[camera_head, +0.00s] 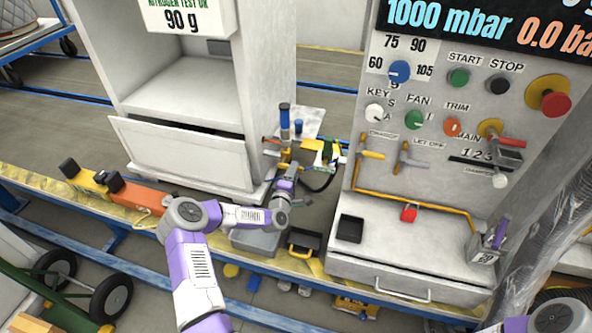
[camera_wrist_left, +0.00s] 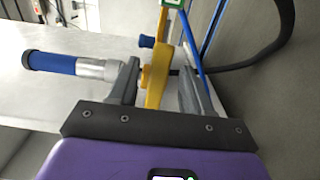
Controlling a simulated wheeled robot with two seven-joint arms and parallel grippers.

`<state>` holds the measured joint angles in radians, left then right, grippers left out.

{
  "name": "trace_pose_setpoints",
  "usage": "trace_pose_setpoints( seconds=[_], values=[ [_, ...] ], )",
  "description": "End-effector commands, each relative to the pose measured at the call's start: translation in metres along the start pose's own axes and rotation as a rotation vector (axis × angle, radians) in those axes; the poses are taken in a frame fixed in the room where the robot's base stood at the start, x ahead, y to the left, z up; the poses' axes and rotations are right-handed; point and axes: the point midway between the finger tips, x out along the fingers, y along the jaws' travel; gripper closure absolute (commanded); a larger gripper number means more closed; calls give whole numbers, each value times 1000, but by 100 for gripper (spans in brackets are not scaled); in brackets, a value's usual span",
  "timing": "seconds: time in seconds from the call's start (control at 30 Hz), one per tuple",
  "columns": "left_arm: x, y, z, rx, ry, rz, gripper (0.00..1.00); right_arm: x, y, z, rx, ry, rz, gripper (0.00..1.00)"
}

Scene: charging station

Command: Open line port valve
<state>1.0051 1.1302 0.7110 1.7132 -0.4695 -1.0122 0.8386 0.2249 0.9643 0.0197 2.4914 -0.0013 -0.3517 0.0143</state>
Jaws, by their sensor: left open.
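A yellow valve-like part (camera_wrist_left: 155,75) on a blue-and-silver fitting (camera_wrist_left: 48,62) stands between my left fingers in the left wrist view. In the head view the blue-topped fitting (camera_head: 284,122) rises beside the white cabinet. My left gripper (camera_wrist_left: 158,85) is open, with one finger on each side of the yellow part; I cannot tell whether either finger touches it. In the head view my left gripper (camera_head: 287,172) is just below the fitting and partly hides it. No label here tells which part is the line port valve. My right gripper is not in view.
A black hose (camera_wrist_left: 262,48) curves right of the gripper in the wrist view. The white cabinet (camera_head: 185,155) stands to the left.

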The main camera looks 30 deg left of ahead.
Motion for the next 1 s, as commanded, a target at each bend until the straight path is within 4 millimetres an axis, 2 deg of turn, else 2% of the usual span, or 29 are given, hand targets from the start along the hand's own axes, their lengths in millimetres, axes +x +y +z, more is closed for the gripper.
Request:
trace_pose_setpoints(
  seconds=[0.2,0.57,0.87,0.9,1.0],
  values=[
    [22,0,0,-1,0,1,51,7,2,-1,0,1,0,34],
    [26,0,0,-1,0,0,51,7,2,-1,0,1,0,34],
    [26,0,0,-1,0,0,97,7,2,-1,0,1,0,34],
    [26,0,0,-1,0,0,100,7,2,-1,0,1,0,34],
    [26,0,0,-1,0,0,100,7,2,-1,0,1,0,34]
  ],
)
